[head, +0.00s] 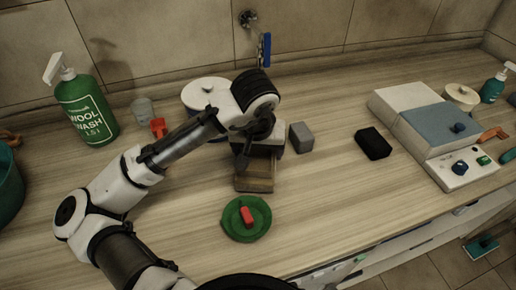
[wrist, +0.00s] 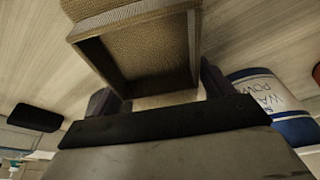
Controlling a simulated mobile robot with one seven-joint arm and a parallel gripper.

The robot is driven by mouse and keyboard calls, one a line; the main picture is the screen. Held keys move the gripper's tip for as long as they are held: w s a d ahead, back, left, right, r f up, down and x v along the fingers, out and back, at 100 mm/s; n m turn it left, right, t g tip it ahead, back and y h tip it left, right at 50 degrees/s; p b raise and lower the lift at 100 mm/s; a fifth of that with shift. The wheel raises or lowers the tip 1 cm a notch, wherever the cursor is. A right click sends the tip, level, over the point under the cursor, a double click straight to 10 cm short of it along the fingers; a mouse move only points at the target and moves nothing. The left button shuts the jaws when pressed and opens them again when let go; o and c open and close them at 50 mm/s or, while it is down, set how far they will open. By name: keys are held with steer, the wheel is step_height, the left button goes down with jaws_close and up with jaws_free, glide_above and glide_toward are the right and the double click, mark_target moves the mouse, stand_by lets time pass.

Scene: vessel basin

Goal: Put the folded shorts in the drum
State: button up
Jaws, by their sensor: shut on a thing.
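My gripper (head: 258,150) points down over the middle of the counter, its fingertips mostly hidden by the arm in the head view. In the wrist view its two dark fingers (wrist: 160,98) are shut on a brown open box (wrist: 135,20), which has a hollow middle and a raised rim. The box also shows in the head view (head: 255,178), low over or on the counter; I cannot tell which. I cannot make out folded shorts for certain. No drum can be clearly identified either.
A green dish (head: 246,232) with a red piece lies in front. A grey block (head: 301,137) and a black block (head: 374,143) lie to the right, before a grey-blue unit with knobs (head: 420,115). A white-lidded tub (head: 205,90) and green bottle (head: 85,108) stand behind.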

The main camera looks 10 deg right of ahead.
steer(key=shift+f, duration=0.15)
steer(key=o, duration=1.2)
